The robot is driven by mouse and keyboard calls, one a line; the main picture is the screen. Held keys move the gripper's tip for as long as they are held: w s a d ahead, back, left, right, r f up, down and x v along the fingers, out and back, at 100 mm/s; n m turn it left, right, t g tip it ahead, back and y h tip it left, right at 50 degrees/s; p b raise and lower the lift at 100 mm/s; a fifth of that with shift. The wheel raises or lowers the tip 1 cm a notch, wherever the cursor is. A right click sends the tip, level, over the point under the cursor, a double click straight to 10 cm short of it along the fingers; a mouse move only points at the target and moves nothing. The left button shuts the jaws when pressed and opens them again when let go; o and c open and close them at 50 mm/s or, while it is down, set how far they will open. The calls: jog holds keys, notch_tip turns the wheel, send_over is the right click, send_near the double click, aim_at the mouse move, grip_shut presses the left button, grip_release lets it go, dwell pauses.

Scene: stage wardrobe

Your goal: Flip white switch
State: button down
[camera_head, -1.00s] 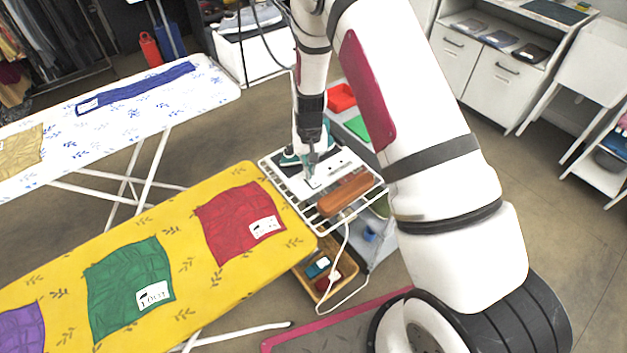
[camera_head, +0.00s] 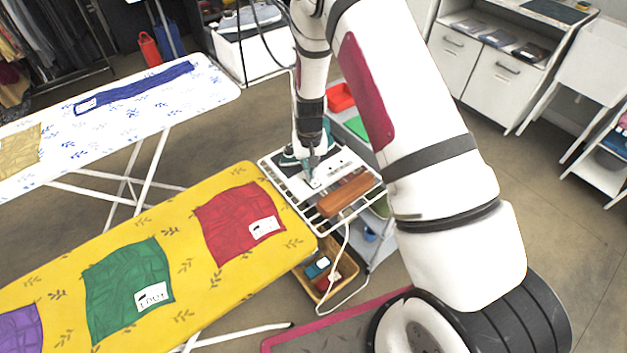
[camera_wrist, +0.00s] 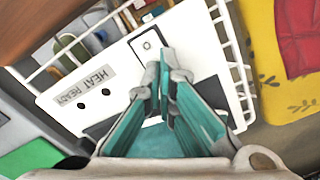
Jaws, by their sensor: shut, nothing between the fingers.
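A white panel marked "HEAT READY" (camera_wrist: 70,100) lies on the wire rack at the end of the yellow ironing board. The white switch (camera_wrist: 147,44) is a small light rocker in a dark-edged frame near the panel's top edge in the wrist view. My gripper (camera_wrist: 166,66) has grey and teal fingers, shut and empty. Its tips are just below and right of the switch in the wrist view; I cannot tell whether they touch the panel. In the head view my gripper (camera_head: 313,180) points down over the panel, and the switch is too small to make out.
A brown wooden block (camera_head: 345,195) lies on the rack (camera_head: 303,218) beside the panel. The yellow ironing board (camera_head: 205,265) with coloured cloths is to the left. A wooden tray (camera_head: 318,292) and a white cord (camera_head: 346,262) are below the rack.

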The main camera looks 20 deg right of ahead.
jog(key=shift+f, duration=0.25)
jog(key=shift+r+p, duration=0.75)
jog(key=shift+r, duration=2.75)
jog(key=shift+r, duration=0.1)
notch_tip(320, 180, up, 14)
jog(key=t, duration=0.1)
send_over(311, 186)
jog(key=s+r+n+t, duration=0.1)
jog(key=s+r, duration=0.2)
jog(key=r, duration=0.3)
jog(key=s+r+t, duration=0.1)
jog(key=s+r, duration=0.3)
jog(key=r, duration=0.2)
jog(key=s+r+t, duration=0.1)
jog(key=s+r, duration=0.2)
jog(key=s, duration=0.3)
jog(key=s+r+n, duration=0.1)
jog(key=s+r, duration=0.2)
jog(key=s, duration=0.4)
jog(key=s+r+t, duration=0.1)
jog(key=s+r, duration=0.3)
jog(key=s, duration=0.3)
jog(key=shift+s+d+t, duration=0.15)
jog(key=shift+d+t, duration=0.15)
